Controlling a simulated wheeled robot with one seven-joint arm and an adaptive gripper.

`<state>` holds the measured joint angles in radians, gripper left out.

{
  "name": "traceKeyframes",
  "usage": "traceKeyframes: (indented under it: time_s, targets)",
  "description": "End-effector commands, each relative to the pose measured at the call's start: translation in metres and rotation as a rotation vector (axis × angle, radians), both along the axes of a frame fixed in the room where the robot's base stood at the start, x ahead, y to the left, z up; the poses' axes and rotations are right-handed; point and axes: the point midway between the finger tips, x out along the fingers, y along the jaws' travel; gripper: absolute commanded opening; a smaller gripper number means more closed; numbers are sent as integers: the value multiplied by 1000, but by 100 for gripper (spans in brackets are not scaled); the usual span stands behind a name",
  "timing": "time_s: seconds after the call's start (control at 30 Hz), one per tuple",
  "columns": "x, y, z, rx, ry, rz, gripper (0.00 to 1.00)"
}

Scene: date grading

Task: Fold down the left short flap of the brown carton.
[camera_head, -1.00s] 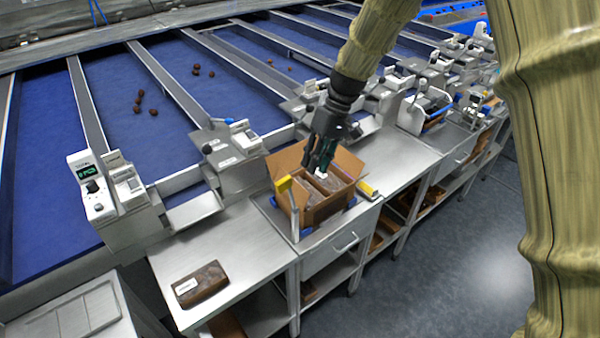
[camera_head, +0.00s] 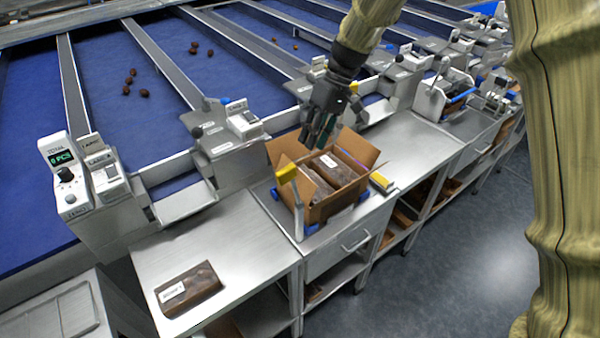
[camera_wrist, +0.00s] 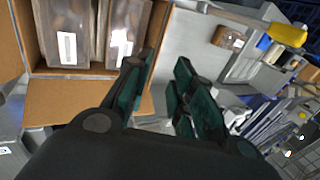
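The brown carton (camera_head: 337,208) stands open on the steel bench, its flaps spread outward. In the wrist view its cardboard (camera_wrist: 58,100) fills the upper left. Brown packs (camera_head: 335,170) with white labels lie inside; they also show in the wrist view (camera_wrist: 68,35). A flap at the carton's left (camera_head: 304,188) is raised, partly hidden behind a yellow-topped post. My gripper (camera_head: 318,143) hangs over the carton's back edge in the head view. In the wrist view its dark green fingers (camera_wrist: 166,68) are apart with nothing between them, beside the carton's edge.
The yellow-topped post (camera_head: 296,203) stands close at the carton's front left. A yellow and white item (camera_head: 382,183) lies to its right. A labelled brown pack (camera_head: 188,288) lies on the clear bench at left. Weighing units (camera_head: 235,130) stand behind the carton.

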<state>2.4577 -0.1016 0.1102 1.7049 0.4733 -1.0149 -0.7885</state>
Motion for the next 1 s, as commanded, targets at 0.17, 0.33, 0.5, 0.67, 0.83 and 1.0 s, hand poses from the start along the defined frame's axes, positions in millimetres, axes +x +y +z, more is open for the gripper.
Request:
traceKeyframes:
  time_s: [0.17, 0.33, 0.5, 0.67, 0.83, 1.0]
  targets:
    - [-6, 3, -14, -2, 4, -5, 24]
    - [-13, 12, -38, -2, 5, -4, 24]
    - [-20, 23, -63, -1, 3, -3, 24]
    - [-24, 30, -81, -1, 2, -2, 24]
    - [-27, 35, -92, -1, 1, -2, 24]
    - [-27, 36, -95, -1, -1, -1, 24]
